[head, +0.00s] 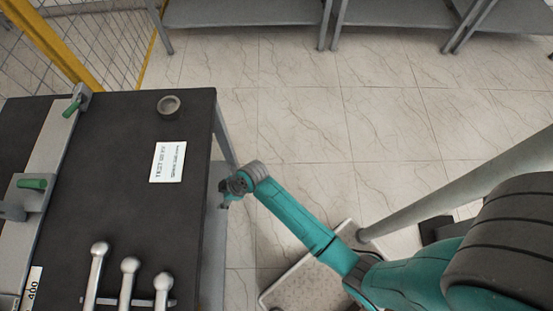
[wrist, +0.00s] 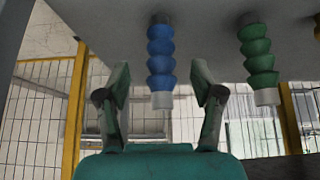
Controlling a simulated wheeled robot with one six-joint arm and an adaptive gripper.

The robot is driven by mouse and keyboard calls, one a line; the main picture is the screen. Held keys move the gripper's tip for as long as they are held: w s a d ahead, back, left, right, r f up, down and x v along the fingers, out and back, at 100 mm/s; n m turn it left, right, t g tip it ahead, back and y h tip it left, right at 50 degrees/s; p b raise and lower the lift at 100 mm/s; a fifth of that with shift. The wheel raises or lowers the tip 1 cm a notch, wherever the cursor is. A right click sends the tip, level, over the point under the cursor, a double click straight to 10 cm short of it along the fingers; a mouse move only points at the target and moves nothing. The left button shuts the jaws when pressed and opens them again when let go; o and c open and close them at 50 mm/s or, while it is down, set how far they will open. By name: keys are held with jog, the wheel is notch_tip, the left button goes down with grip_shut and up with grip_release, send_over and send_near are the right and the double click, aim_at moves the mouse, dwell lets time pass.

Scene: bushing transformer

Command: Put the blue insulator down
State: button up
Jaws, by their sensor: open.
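My gripper (wrist: 160,82) is open, with one finger to each side of the insulator. Gaps show on both sides, so neither finger appears to touch it. In the head view my gripper (head: 229,190) is at the right edge of the dark table, and the insulator is hidden.
A green insulator (wrist: 259,57) is to the right of the blue one, and part of another shows at the picture's edge. The dark table (head: 140,215) carries a label, a small ring (head: 168,105) and several metal levers. Open tiled floor (head: 290,120) lies beyond my arm.

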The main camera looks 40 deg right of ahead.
jog(key=s+d+r+m+t+h, duration=0.25)
jog(key=s+d, duration=0.25)
jog(key=s, duration=0.4)
jog(key=s+d+r+m+t+h, duration=0.1)
jog(key=s+d+r+m+t, duration=0.2)
jog(key=s, duration=0.6)
jog(key=s+d+r+m+t, duration=0.1)
jog(key=s+r, duration=0.3)
jog(key=r, duration=0.4)
jog(key=s+d+r+m+t+h, duration=0.1)
jog(key=s+d+r+m+t, duration=0.1)
jog(key=s+r, duration=0.3)
jog(key=s+d+r+m+t, duration=0.2)
jog(key=s+r, duration=0.3)
jog(key=r, duration=0.6)
jog(key=shift+d+h, duration=0.35)
jog(key=shift+r, duration=0.1)
